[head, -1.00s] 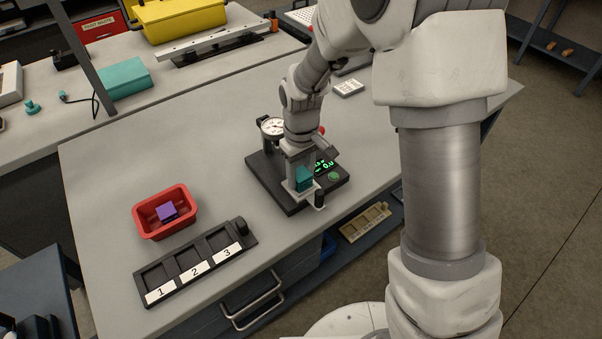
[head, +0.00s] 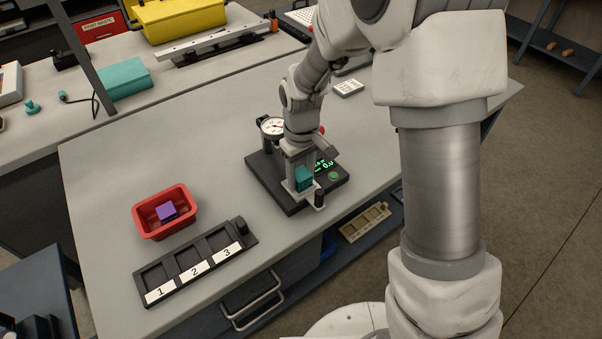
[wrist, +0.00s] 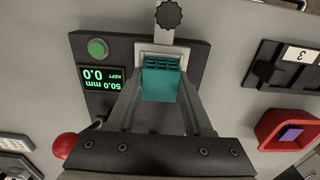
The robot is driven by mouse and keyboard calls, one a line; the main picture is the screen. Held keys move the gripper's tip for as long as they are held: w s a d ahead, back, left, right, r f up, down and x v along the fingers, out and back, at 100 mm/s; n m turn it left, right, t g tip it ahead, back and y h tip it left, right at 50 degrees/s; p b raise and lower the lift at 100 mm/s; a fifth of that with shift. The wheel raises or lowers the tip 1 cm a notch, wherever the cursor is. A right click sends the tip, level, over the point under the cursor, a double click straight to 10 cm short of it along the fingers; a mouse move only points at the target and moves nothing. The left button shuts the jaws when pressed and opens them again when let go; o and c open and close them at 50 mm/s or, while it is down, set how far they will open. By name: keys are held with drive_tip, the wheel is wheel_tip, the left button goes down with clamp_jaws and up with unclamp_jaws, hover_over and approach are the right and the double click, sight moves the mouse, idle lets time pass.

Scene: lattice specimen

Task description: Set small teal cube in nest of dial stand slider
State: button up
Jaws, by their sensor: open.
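The small teal cube (wrist: 160,80) is at the slider (wrist: 161,48) of the dial stand (wrist: 196,60), at the end nearest the black knob (wrist: 169,15). In the head view the teal cube (head: 304,180) sits low at the slider, upright as far as I can see. My gripper (wrist: 160,95) is open, with a finger on each side of the cube. Whether the fingers touch it is hard to tell. The cube's underside and its seat in the nest are hidden. The stand's display (wrist: 101,79) reads 50.0 mm and 0.0 KEPT.
A red bin (head: 148,222) with a purple cube (head: 167,211) stands left on the bench. In front is a black tray (head: 180,287) with slots numbered 1, 2 and 3. A red ball-shaped knob (wrist: 65,145) is near my gripper. Bench between bin and stand is clear.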

sight(301, 174)
drive_tip(key=shift+o, duration=0.6)
drive_tip(key=shift+s, duration=0.1)
drive_tip(key=shift+r+p, duration=1.75)
drive_tip(key=shift+r, duration=0.7)
wheel_tip(301, 174, up, 17)
drive_tip(key=shift+r+p, duration=0.2)
drive_tip(key=shift+p, duration=0.1)
